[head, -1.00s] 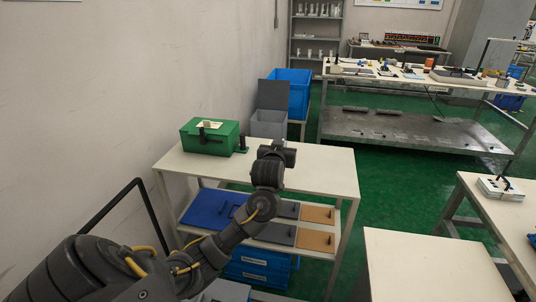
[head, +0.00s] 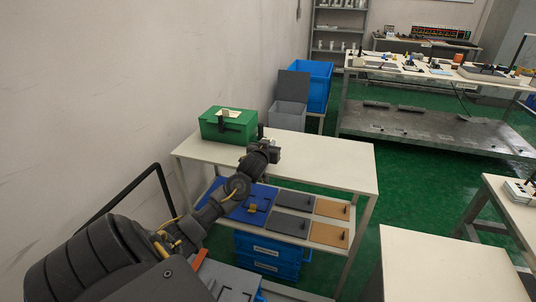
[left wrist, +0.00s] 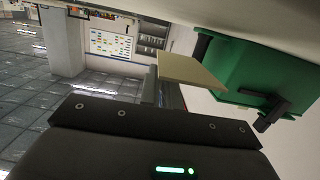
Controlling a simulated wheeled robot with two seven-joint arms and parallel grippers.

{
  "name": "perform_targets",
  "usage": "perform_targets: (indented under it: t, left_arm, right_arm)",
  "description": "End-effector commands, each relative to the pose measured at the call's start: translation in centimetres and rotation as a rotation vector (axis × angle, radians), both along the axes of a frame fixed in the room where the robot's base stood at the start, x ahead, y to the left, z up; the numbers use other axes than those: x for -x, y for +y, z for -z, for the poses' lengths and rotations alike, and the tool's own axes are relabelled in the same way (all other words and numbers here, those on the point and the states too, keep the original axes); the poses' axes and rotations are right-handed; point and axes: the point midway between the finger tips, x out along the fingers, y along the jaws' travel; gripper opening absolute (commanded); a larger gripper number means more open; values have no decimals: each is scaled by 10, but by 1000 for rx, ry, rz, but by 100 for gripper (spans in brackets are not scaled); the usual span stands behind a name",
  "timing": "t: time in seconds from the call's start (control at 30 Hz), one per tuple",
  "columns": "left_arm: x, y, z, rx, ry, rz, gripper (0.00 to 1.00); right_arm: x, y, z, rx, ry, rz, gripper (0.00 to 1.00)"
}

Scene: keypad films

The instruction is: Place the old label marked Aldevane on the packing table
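My left gripper (head: 265,151) is over the left part of a white table (head: 330,163), just right of a green box (head: 218,129). The box has a dark handle and a pale card with a small tan piece on top (head: 229,113). In the left wrist view, a flat beige plate (left wrist: 190,72) shows in front of the green box (left wrist: 250,65). I see no writing on it and cannot tell whether it is the Aldevane label or whether my gripper holds it. The left fingertips are hidden. My right gripper is not in view.
A shelf below the table holds blue, grey and orange boards (head: 328,208) with handles. Blue crates (head: 270,255) stand beneath. A grey open bin (head: 288,112) and a blue bin (head: 318,85) stand behind. The table's right part is clear. A bare white surface (head: 445,265) is at lower right.

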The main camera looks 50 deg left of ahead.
Motion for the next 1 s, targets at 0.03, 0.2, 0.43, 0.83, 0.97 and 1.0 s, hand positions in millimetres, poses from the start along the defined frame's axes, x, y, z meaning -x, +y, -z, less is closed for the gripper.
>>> perform_targets:
  t: [0.03, 0.2, 0.43, 0.83, 0.97, 1.0]
  left_arm:
    - [0, 2, 3, 0, 1, -1, 0]
    - [0, 4, 5, 0, 0, -1, 0]
    - [1, 11, 35, 0, 4, 0, 0]
    - [1, 11, 44, 0, 0, -1, 0]
    - [1, 11, 46, 0, 0, -1, 10]
    - [1, 11, 46, 0, 0, -1, 15]
  right_arm:
    - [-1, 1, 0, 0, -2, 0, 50]
    - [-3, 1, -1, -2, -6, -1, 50]
    - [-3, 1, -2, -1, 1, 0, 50]
    - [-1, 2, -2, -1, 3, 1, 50]
    - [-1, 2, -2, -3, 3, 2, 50]
    - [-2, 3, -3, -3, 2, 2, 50]
